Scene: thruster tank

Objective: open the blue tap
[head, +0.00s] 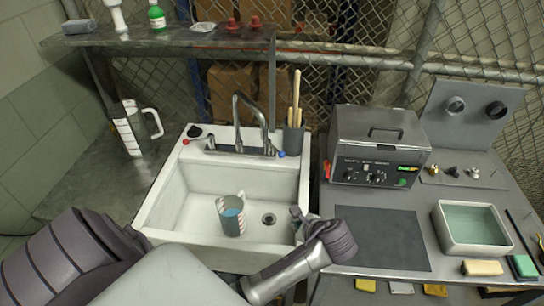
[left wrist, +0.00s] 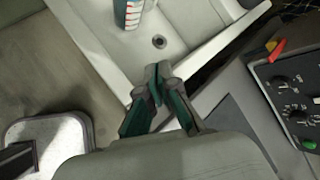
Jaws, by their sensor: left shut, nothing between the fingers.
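The tap (head: 239,122) is a grey metal mixer with a tall spout at the back of the white sink (head: 160,208). A small blue marker (head: 281,154) sits on the rim to its right, beside the right-hand handle (head: 269,148). A red marker (head: 186,142) is on the left. My left gripper (head: 297,213) is shut and empty over the sink's right wall, well in front of the blue marker. The left wrist view shows its fingertips together (left wrist: 158,72) above the sink edge; the tap is out of that view. My right gripper is not in view.
A mug (head: 231,215) with blue contents stands in the basin beside the drain (head: 268,219). A holder with wooden sticks (head: 293,138) stands behind the blue marker. A grey metal box with knobs (head: 379,146) is to the right. A jug (head: 133,130) is on the left.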

